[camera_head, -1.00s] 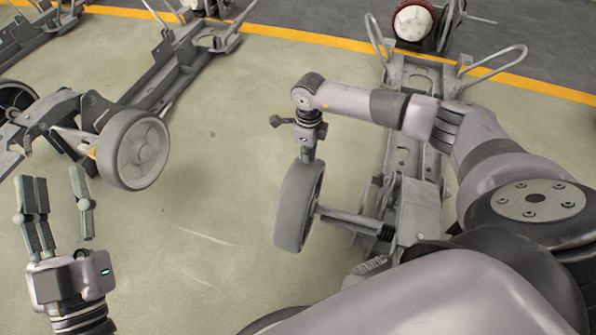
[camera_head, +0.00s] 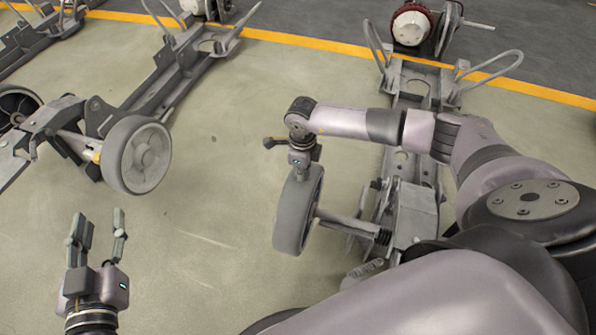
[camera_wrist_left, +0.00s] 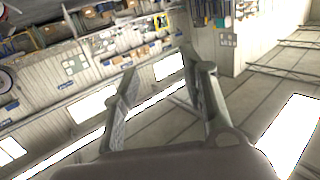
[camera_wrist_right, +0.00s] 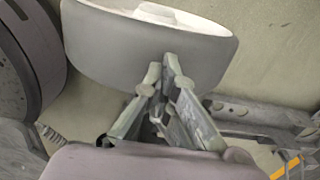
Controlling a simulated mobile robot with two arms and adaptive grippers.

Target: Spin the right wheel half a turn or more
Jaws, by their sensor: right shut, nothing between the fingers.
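The right wheel (camera_head: 298,215) is a grey wheel on the axle of the right chassis (camera_head: 408,205), in the middle of the head view. My right gripper (camera_head: 301,172) is at the top of its tread, with its fingertips hidden or merged with the rim there. In the right wrist view the wheel (camera_wrist_right: 150,50) fills the top, and my right gripper (camera_wrist_right: 168,62) is shut and empty, its tips against or just in front of the tread. My left gripper (camera_head: 98,222) is open and empty over bare floor at the lower left; its spread fingers also show in the left wrist view (camera_wrist_left: 158,85).
A second chassis (camera_head: 175,85) with a grey wheel (camera_head: 137,155) stands at the left. A red and white hub part (camera_head: 411,25) is at the back, beyond the yellow floor line (camera_head: 300,38). The floor (camera_head: 225,120) between the two chassis is clear.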

